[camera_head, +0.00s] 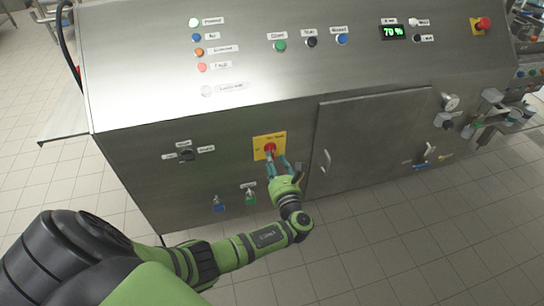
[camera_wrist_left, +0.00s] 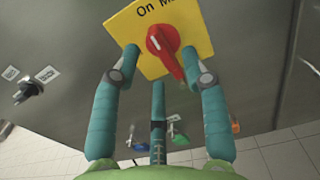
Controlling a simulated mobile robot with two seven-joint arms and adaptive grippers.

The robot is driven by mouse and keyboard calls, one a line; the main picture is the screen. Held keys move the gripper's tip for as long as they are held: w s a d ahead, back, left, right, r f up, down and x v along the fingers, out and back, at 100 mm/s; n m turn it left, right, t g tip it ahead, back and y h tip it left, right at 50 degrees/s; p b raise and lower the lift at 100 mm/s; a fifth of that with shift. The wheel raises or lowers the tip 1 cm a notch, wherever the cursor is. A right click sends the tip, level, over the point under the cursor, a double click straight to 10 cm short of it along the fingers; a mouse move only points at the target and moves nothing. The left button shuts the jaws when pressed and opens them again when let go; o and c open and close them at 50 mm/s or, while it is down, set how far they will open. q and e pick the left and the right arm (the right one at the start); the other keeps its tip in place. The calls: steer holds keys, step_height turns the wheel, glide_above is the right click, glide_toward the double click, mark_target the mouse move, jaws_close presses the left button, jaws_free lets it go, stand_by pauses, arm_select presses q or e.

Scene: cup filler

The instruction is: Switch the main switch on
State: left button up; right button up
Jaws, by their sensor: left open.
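The main switch is a red rotary knob (camera_head: 270,148) on a yellow plate (camera_head: 262,142) on the machine's front face. In the left wrist view the red knob (camera_wrist_left: 163,42) looks slanted, and the plate (camera_wrist_left: 195,22) carries partly cut-off lettering with "On". My left gripper (camera_head: 278,163) is right in front of the switch. In the left wrist view its teal fingers (camera_wrist_left: 160,62) are open, one on each side of the knob, with a third finger below. I cannot tell whether any finger touches the knob. My right gripper is not in view.
A small black selector (camera_head: 187,155) is left of the switch. Blue (camera_head: 218,205) and green (camera_head: 251,197) valve handles are below it. A cabinet door with a handle (camera_head: 326,161) is to the right. The sloped panel above has buttons, a display (camera_head: 393,32) and an emergency stop (camera_head: 483,24).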

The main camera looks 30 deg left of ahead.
arm_select(q)
steer(key=v, duration=0.8)
steer(key=shift+s+d, duration=0.25)
steer(key=shift+d, duration=0.05)
